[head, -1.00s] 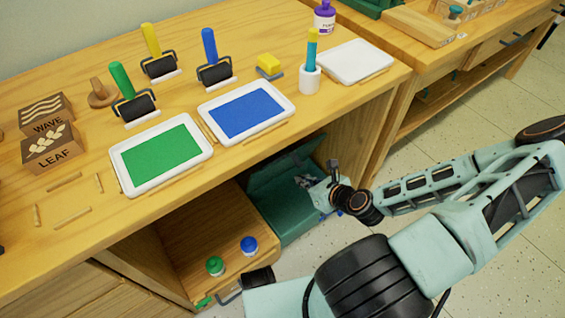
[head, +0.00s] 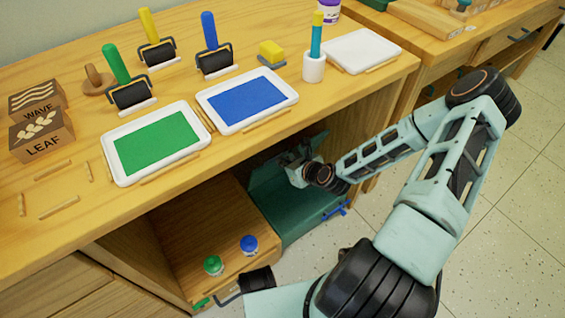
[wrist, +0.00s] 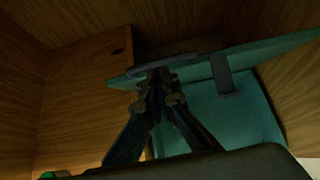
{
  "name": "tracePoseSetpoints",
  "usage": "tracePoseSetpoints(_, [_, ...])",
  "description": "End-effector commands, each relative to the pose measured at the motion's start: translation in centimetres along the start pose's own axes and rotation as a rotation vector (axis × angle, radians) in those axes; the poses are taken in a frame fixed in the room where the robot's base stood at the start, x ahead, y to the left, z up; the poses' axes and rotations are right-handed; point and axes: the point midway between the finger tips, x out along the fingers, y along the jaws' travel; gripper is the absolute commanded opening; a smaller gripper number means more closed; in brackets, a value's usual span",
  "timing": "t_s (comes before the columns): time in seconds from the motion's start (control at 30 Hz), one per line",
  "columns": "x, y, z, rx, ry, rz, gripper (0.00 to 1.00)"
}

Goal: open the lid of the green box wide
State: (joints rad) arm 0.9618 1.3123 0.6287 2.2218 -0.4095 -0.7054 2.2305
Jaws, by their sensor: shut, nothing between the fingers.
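The green box (head: 298,222) sits in the open space under the table, right of a wooden shelf. Its lid (head: 262,178) is raised at an angle, partly hidden by my gripper and the tabletop. My gripper (head: 297,156) is inside the space at the lid. In the wrist view my gripper (wrist: 160,78) has its fingers shut together and empty. The fingertips are at the teal lid (wrist: 265,52), seen nearly edge-on; I cannot tell whether they touch it. A box wall (wrist: 235,120) shows below it.
The tabletop (head: 365,88) overhangs the box, and a wooden side panel (head: 350,140) stands to its right. A green-capped jar (head: 213,265) and a blue-capped jar (head: 249,245) stand on the shelf (head: 190,225) at left. Open floor (head: 520,220) lies at right.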

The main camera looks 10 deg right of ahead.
Motion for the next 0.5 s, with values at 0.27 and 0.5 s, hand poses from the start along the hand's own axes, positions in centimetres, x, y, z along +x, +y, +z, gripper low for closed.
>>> tracePoseSetpoints(0.27, [0.1, 0.0, 0.1, 0.000, 0.000, -0.001, 0.00])
tracePoseSetpoints(0.5, [0.9, -0.1, 1.9, 0.000, -0.002, -0.001, 0.00])
